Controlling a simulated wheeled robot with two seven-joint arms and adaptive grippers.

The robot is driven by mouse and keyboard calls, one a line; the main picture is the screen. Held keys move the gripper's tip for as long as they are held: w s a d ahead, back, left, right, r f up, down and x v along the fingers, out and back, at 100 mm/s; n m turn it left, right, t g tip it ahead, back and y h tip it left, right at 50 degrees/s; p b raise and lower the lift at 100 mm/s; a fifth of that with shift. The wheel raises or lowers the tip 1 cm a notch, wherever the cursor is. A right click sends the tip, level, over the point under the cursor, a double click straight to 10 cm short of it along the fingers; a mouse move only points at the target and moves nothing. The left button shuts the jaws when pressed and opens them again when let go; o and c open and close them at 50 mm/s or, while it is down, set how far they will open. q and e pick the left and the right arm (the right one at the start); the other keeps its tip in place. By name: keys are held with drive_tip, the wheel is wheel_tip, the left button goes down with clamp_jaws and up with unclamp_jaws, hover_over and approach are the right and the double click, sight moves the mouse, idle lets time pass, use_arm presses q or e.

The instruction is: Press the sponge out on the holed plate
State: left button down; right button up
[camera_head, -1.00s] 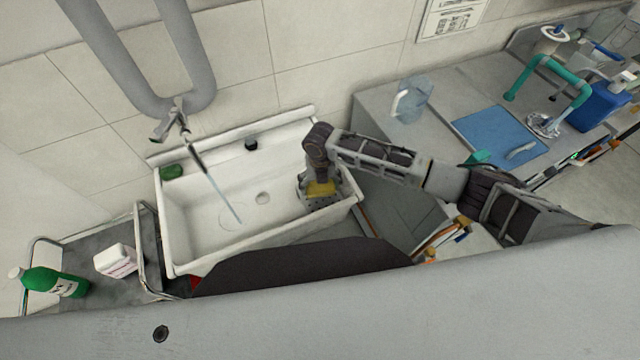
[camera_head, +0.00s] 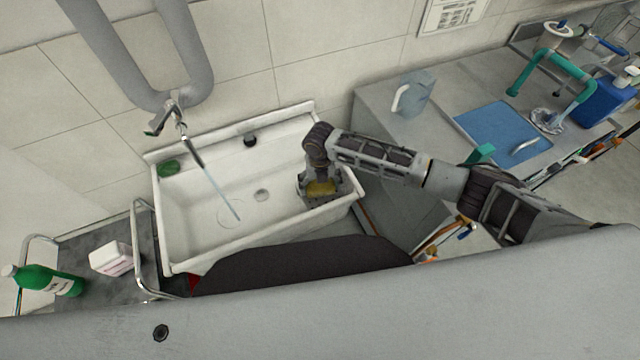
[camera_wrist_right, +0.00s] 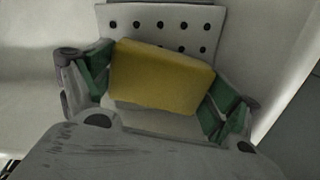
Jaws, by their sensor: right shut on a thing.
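The yellow sponge (camera_head: 322,188) is between the fingers of my right gripper (camera_head: 320,191) at the right end of the white sink. In the right wrist view the sponge (camera_wrist_right: 161,78) lies tilted between the green pads of the right gripper (camera_wrist_right: 160,88), which is shut on it. The holed plate (camera_wrist_right: 165,22) shows behind the sponge, with dark holes in rows. In the head view the plate (camera_head: 340,199) is partly hidden under the gripper. I cannot tell whether the sponge touches the plate. My left gripper is not in view.
Water runs from the tap (camera_head: 179,124) into the sink (camera_head: 185,235), left of my gripper. A green item (camera_head: 168,168) lies on the sink's back left corner. A grey counter (camera_head: 440,105) with a jug (camera_head: 414,93) stands to the right. A green bottle (camera_head: 50,281) is at left.

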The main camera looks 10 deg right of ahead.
drive_tip(key=shift+f+b, duration=0.5)
drive_tip(key=shift+f, duration=0.65)
idle(2.3)
drive_tip(key=shift+s+f+p, duration=0.1)
drive_tip(key=shift+p, duration=0.35)
idle(4.1)
